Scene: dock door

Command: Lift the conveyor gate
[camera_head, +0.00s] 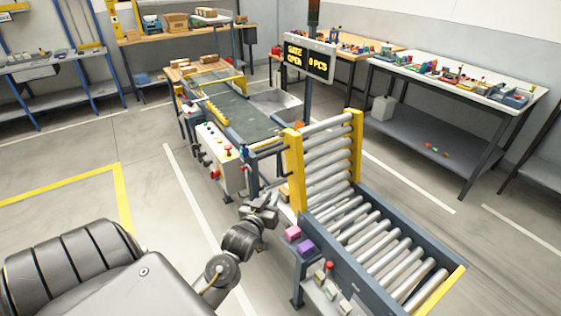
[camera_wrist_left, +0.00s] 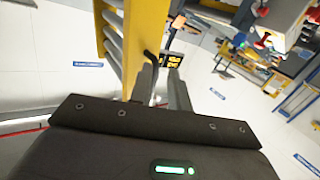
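The conveyor gate is a roller section with yellow side posts (camera_head: 294,170) and grey rollers (camera_head: 328,155). It stands steeply upright at the near end of the conveyor. A sign (camera_head: 308,60) above reads "GATE OPEN" and "0 PCS". A black bent handle (camera_wrist_left: 151,57) on the yellow post (camera_wrist_left: 147,35) shows just beyond the fingertips. My right gripper is not in view.
Flat rollers (camera_head: 385,248) in a blue-grey frame run to the front right. A green belt (camera_head: 235,115) and control box (camera_head: 215,150) lie behind. Floor to the left is clear.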

